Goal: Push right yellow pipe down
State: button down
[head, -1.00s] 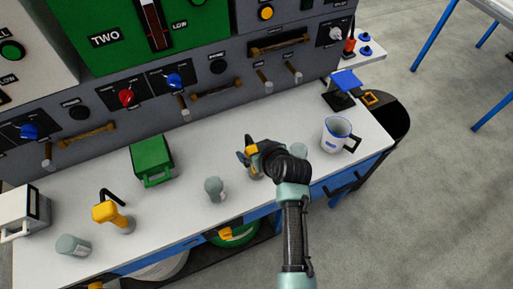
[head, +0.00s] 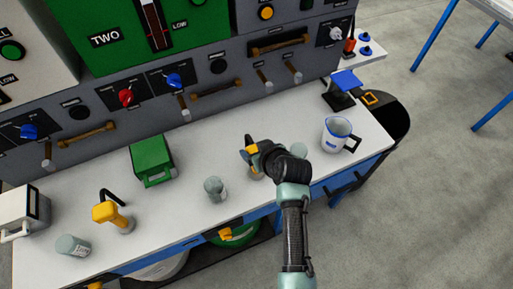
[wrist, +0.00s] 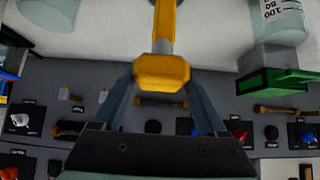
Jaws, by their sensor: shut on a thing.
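The right yellow pipe shows in the wrist view (wrist: 162,72) as a yellow shaft with a wider block at its near end. My gripper (wrist: 161,80) has a finger on each side of that block and is shut on it. In the head view my gripper (head: 250,155) is over the worktop, right of the middle, and the arm hides much of the pipe. Another yellow pipe (head: 107,212) with a black hooked part stands on the worktop at the left.
A grey jar (head: 214,190) stands just left of my gripper. A green box (head: 153,165) is further left. A white mug (head: 337,136) stands to the right. The grey panel (head: 215,90) with handles and knobs rises behind. The worktop's front edge is close.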

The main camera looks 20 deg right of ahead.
notch_tip(320, 180, down, 9)
jog(key=b, duration=0.7)
jog(key=shift+s+f, duration=0.1)
jog(key=shift+f, duration=0.05)
jog(key=shift+s+a, duration=0.1)
jog(key=shift+c, duration=0.2)
grip_release()
jog(key=shift+o, duration=0.2)
jog(key=shift+r, duration=0.25)
jog(key=p+v, duration=0.1)
jog(key=v, duration=1.1)
jog(key=shift+s+r, duration=0.2)
